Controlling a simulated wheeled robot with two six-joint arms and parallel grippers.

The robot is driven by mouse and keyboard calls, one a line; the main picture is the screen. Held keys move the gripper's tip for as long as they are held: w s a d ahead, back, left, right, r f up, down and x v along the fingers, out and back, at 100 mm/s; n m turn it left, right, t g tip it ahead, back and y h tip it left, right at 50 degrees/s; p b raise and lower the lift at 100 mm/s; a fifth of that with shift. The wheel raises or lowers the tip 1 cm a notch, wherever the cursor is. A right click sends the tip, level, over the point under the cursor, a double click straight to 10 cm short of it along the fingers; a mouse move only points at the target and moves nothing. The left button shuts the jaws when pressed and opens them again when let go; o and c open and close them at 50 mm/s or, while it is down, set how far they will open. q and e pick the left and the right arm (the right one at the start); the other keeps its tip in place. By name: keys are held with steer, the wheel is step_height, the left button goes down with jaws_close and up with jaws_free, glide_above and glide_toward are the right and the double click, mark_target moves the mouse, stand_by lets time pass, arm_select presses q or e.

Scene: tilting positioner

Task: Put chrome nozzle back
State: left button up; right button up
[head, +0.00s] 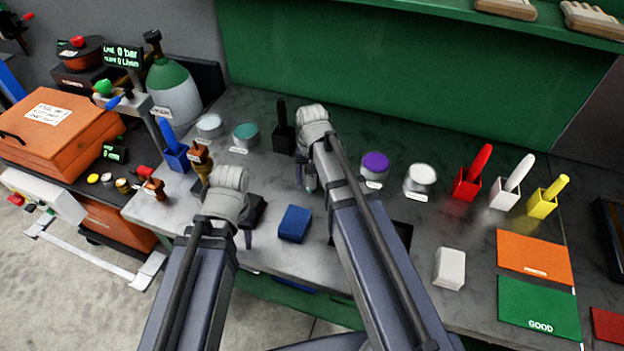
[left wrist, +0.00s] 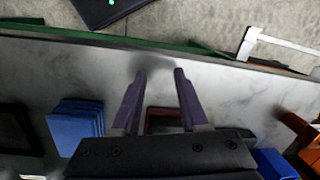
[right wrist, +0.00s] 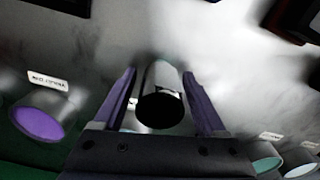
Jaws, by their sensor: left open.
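A silvery cylinder with a dark round end (right wrist: 160,100), which looks like the chrome nozzle, sits between the fingers of my right gripper (right wrist: 160,80) in the right wrist view. My left gripper (left wrist: 160,78) is open and empty over the bench's front. In the head view it (head: 247,232) is left of the blue block (head: 293,222). I cannot make out the nozzle's own place.
A black holder (head: 283,140) stands behind my right gripper. A teal tin (head: 246,135) is to its left; purple (head: 375,166) and white (head: 420,180) tins are to its right. Red, white and yellow holders stand further right. A white block (head: 449,268) lies near the front.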

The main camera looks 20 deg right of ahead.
steer(key=shift+o, duration=0.3)
arm_select(q)
steer(key=shift+r, duration=0.15)
arm_select(e)
steer(key=shift+r, duration=0.15)
step_height(320, 180, up, 12)
steer(key=p, duration=1.2)
arm_select(q)
step_height(320, 180, up, 12)
arm_select(e)
steer(key=s+a+n+h, duration=0.1)
steer(key=s+a+n, duration=0.7)
steer(key=s, duration=0.6)
steer(key=shift+a, duration=1.2)
steer(key=shift+s, duration=0.1)
arm_select(q)
step_height(320, 180, down, 5)
steer(key=b, duration=0.4)
steer(key=shift+b, duration=0.3)
arm_select(e)
step_height(320, 180, down, 5)
steer(key=shift+r, duration=0.1)
